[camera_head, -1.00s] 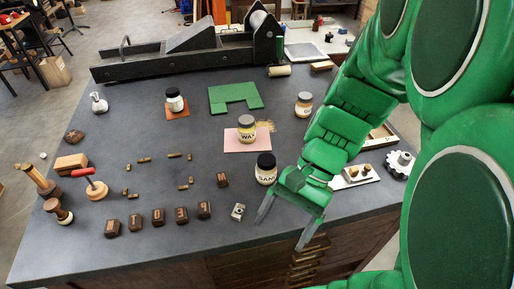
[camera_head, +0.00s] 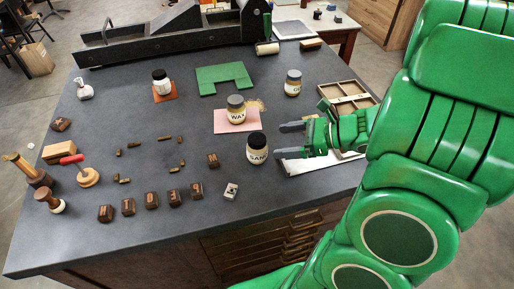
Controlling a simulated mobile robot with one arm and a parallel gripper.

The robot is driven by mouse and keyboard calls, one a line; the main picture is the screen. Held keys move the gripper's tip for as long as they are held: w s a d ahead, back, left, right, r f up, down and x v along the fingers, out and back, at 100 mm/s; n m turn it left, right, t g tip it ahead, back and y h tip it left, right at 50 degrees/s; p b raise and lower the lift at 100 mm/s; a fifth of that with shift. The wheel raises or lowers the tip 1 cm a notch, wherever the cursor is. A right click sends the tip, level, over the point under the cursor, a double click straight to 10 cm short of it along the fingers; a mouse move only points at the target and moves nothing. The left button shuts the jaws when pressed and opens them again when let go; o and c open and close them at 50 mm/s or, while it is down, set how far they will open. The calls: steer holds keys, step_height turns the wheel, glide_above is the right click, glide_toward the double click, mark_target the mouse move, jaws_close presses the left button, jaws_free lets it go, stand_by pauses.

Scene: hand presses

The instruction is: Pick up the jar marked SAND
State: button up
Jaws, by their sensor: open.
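The jar marked SAND (camera_head: 257,152) stands upright on the dark bench, with a black lid and a white label. My gripper (camera_head: 277,141) is just to the right of the jar, its two grey fingers spread apart and pointing left toward it. The fingers are open and hold nothing. I cannot tell whether a fingertip touches the jar.
A jar marked WAX (camera_head: 235,111) stands on a pink sheet (camera_head: 224,127) just behind. Another jar (camera_head: 293,83) stands behind my gripper. A dark-lidded jar (camera_head: 161,82) is on an orange sheet. Wooden blocks (camera_head: 197,190) and a small metal piece (camera_head: 231,191) lie in front.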

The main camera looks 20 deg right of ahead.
mark_target(262, 139)
steer(key=shift+w+d+x, duration=0.1)
steer(key=shift+w+x, duration=0.1)
steer(key=shift+x, duration=1.05)
steer(key=shift+w+d+x, duration=0.1)
steer(key=shift+w+x, duration=0.05)
steer(key=shift+x, duration=1.1)
steer(key=shift+w+d+x, duration=0.1)
steer(key=shift+w+x, duration=0.1)
steer(key=shift+x, duration=1.1)
steer(key=shift+c, duration=0.3)
steer(key=c, duration=1.2)
steer(key=shift+c, duration=0.2)
